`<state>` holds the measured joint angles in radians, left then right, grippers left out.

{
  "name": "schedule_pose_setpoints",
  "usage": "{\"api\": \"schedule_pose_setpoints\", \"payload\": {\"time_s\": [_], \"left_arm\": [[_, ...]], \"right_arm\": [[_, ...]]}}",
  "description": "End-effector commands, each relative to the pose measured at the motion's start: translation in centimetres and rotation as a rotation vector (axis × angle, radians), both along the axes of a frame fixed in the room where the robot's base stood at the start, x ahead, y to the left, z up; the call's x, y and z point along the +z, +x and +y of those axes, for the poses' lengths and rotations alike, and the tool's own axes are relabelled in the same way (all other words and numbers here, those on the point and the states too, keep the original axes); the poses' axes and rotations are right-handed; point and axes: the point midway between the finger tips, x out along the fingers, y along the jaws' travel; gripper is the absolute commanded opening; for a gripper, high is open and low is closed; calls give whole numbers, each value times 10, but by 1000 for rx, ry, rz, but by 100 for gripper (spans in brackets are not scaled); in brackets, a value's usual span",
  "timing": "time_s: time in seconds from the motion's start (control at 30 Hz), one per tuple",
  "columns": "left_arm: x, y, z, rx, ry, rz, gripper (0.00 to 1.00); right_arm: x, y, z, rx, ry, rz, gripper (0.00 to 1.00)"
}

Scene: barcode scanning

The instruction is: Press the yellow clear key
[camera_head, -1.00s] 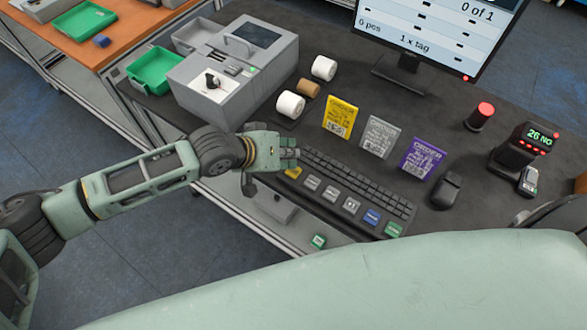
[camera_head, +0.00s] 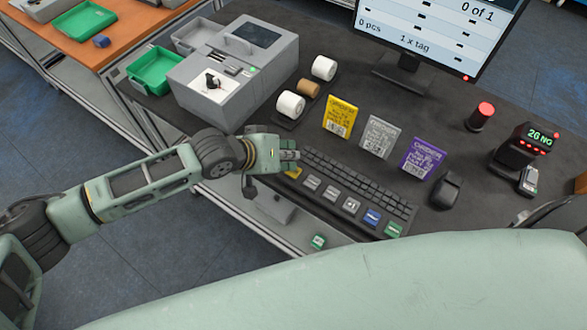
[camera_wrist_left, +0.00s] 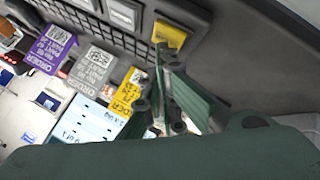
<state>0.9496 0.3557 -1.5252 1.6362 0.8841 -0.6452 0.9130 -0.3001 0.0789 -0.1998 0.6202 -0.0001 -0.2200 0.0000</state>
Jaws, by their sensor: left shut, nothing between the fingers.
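The yellow clear key (camera_head: 294,173) is at the left end of the key row in front of the keyboard (camera_head: 360,185). In the head view my left gripper (camera_head: 293,156) is just beyond the key and partly covers it. In the left wrist view the yellow key (camera_wrist_left: 170,33) shows past the fingertips, and the left gripper (camera_wrist_left: 172,62) is shut with nothing held. Its fingertips look close to the key's edge; I cannot tell whether they touch it. My right gripper is not in view.
Grey keys (camera_head: 331,193), a blue key (camera_head: 372,217) and a green key (camera_head: 393,229) continue the row. Yellow (camera_head: 340,118), grey (camera_head: 379,136) and purple (camera_head: 422,158) order cards stand behind the keyboard. A grey printer (camera_head: 235,70) and label rolls (camera_head: 290,105) are at the left.

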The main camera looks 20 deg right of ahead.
Motion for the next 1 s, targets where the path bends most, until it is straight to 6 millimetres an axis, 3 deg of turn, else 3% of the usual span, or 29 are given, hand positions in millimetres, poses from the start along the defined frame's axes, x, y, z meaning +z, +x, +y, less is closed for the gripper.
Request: {"api": "schedule_pose_setpoints", "payload": {"time_s": [1.0], "left_arm": [[-9, 0, 0, 1, 0, 1, 0]], "right_arm": [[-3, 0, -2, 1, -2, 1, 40]]}}
